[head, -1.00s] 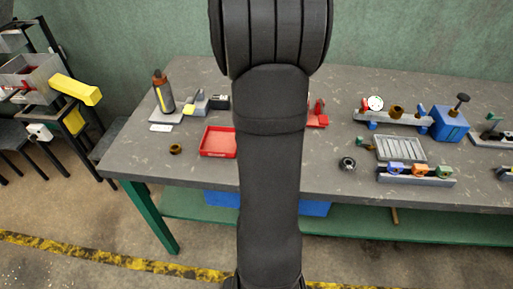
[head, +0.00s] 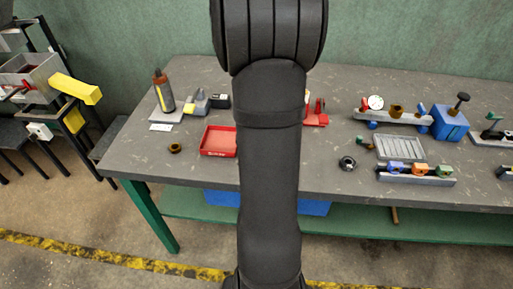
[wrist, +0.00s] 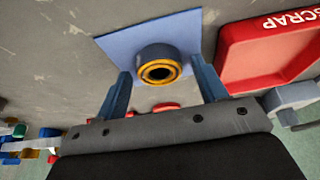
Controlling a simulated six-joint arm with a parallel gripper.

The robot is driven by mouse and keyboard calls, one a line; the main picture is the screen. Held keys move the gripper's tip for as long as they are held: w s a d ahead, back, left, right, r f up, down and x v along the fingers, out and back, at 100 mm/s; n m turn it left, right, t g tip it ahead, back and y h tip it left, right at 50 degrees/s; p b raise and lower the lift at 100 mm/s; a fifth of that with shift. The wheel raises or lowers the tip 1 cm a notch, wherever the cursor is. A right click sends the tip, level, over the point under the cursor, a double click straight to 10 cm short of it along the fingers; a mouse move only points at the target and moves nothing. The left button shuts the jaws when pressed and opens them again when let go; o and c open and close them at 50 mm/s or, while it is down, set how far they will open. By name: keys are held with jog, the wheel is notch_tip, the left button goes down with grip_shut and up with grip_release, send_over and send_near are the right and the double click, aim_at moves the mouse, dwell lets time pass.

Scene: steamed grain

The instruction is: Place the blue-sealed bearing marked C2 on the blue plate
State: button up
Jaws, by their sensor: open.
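The blue plate (wrist: 110,43) lies on the grey bench in the wrist view. A ring-shaped bearing with a dark grey-blue side and an orange-yellow ring around its bore (wrist: 160,58) appears to sit on it. No C2 mark is readable. My gripper (wrist: 162,78) is open, its blue-grey fingers apart on either side of this bearing; I cannot tell how close they are to it. In the head view my arm hides the gripper and plate. A blue ringed piece (head: 397,167) stands in a rack beside orange and green ones.
A red scrap tray (head: 206,151) lies left of my arm and close to the plate in the wrist view (wrist: 237,70). A dark ring (head: 348,163), a ribbed grey tray (head: 379,154) and a blue block (head: 449,124) are at right. A bottle (head: 163,95) stands at back left.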

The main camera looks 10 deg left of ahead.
jog(key=v, duration=1.2)
jog(key=x, duration=1.2)
jog(key=shift+f, duration=0.1)
dwell(0.6)
